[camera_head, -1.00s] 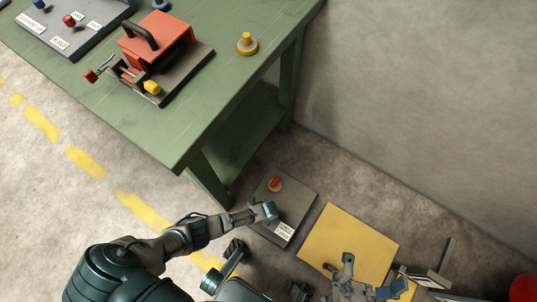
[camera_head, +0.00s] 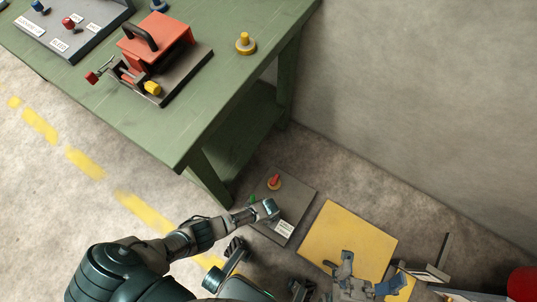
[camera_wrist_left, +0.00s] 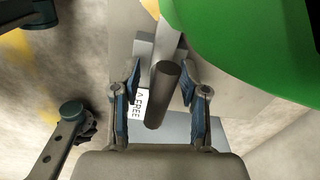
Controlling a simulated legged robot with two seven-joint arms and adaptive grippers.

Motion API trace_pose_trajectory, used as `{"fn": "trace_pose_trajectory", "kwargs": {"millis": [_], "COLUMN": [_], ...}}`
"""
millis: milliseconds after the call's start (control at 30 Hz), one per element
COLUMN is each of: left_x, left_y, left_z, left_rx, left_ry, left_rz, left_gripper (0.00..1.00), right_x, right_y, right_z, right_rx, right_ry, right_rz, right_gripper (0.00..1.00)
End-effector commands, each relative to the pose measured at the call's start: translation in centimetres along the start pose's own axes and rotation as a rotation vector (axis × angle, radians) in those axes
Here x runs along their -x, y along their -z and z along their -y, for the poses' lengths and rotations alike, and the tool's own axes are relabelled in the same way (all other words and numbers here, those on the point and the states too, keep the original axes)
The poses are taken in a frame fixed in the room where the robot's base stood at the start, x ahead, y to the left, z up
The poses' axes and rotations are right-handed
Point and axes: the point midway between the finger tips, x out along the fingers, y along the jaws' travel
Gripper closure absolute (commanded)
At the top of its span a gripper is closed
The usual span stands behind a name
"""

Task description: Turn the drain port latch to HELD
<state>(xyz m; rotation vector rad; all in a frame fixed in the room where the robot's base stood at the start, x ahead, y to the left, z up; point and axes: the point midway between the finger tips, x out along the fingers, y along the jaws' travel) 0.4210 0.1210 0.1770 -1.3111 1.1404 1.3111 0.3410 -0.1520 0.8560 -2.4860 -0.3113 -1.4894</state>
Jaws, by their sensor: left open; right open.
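A grey panel (camera_head: 297,190) lies on the floor beside the green table. My left gripper (camera_head: 268,208) is over this panel. In the left wrist view, the open left gripper (camera_wrist_left: 160,72) has a dark grey cylindrical handle (camera_wrist_left: 163,92) between its blue-padded fingers, with gaps visible at the sides. A label reading FREE (camera_wrist_left: 142,104) lies beside the handle. My right gripper (camera_head: 368,280) is open over the yellow board's lower edge. Which part is the drain port latch is not clear.
A large green part (camera_wrist_left: 250,40) fills the upper right of the left wrist view; a small green bit (camera_head: 252,199) shows near the left hand. A yellow board (camera_head: 345,238) lies right of the panel. The green table (camera_head: 225,95) holds a red box (camera_head: 158,42).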

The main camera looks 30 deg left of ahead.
Motion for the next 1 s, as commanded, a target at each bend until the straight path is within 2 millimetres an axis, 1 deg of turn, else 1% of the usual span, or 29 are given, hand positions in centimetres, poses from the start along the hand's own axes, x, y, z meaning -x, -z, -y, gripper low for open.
{"fn": "trace_pose_trajectory", "kwargs": {"millis": [167,267,367,600,733,867,1000], "left_x": [0.5,1.5,2.9,7.6,9.9,11.3,11.9], "left_y": [0.0,0.0,-0.1,0.0,0.0,0.0,0.0], "left_z": [0.0,0.0,0.0,0.1,0.1,0.1,0.0], "left_rx": [0.000,-0.001,-0.002,-0.001,-0.001,0.001,0.001], "left_ry": [0.000,0.001,0.002,0.002,0.002,0.000,-0.001], "left_rz": [0.000,-0.001,-0.001,-0.002,-0.002,-0.001,0.000], "left_gripper": [0.56,0.56,0.56,0.56,0.56,0.56,0.56], "right_x": [-0.1,-0.1,-0.1,-0.1,0.0,0.0,0.0], "right_y": [0.3,0.3,0.3,0.3,0.3,0.3,0.3], "right_z": [0.1,0.1,0.1,0.1,0.1,0.1,0.1], "right_rx": [0.001,0.001,0.001,0.000,0.000,0.000,0.000], "right_ry": [0.001,0.000,-0.001,-0.002,-0.002,-0.002,-0.002], "right_rz": [-0.006,-0.006,-0.006,-0.005,-0.005,-0.005,-0.005], "right_gripper": [0.02,0.02,0.02,0.02,0.02,0.02,0.02]}}
